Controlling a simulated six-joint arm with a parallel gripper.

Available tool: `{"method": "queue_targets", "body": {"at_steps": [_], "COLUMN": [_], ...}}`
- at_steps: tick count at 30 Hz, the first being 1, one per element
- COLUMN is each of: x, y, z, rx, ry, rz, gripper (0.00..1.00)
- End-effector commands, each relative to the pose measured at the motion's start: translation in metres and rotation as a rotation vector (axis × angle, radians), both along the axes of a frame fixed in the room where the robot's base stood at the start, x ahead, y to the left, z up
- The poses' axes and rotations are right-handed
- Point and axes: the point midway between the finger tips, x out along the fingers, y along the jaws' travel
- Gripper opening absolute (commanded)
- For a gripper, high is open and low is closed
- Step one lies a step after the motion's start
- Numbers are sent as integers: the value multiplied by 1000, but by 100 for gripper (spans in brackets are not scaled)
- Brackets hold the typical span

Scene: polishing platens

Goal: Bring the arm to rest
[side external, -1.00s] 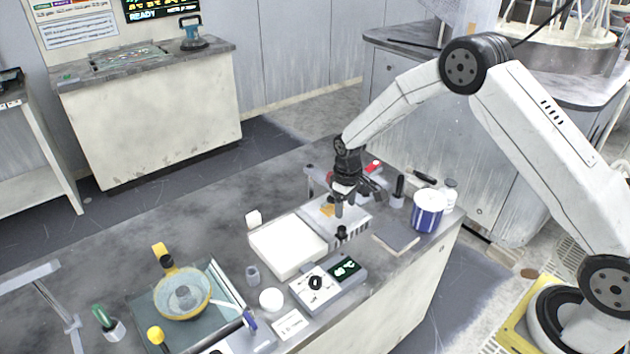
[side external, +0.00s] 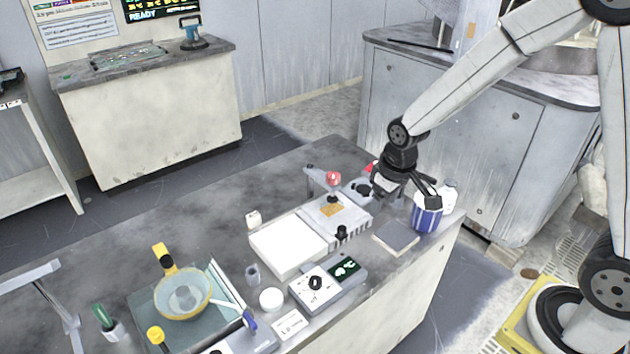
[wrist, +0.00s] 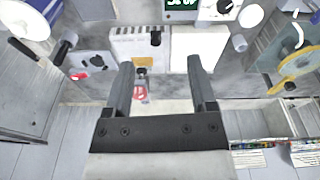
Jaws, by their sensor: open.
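Whether a jaw touches the tub cannot be told.
The bench holds a white tray (side external: 283,255), a control box with green display (side external: 325,290), a dark flat pad (side external: 396,237) and a yellow-rimmed round bowl (side external: 182,310). A grey cabinet (side external: 450,130) stands behind. The bench's back left is clear.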

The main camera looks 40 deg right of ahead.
Motion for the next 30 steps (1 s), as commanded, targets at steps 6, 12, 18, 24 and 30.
{"method": "queue_targets", "body": {"at_steps": [6,12,18,24,30], "x": [-50,-85,-99,-99,-99], "y": [4,7,7,7,7], "z": [16,21,22,22,22], "rx": [9,18,21,21,21], "ry": [-45,-74,-84,-84,-84], "rz": [-46,-78,-92,-93,-93], "gripper": [72,72,72,72,72]}}
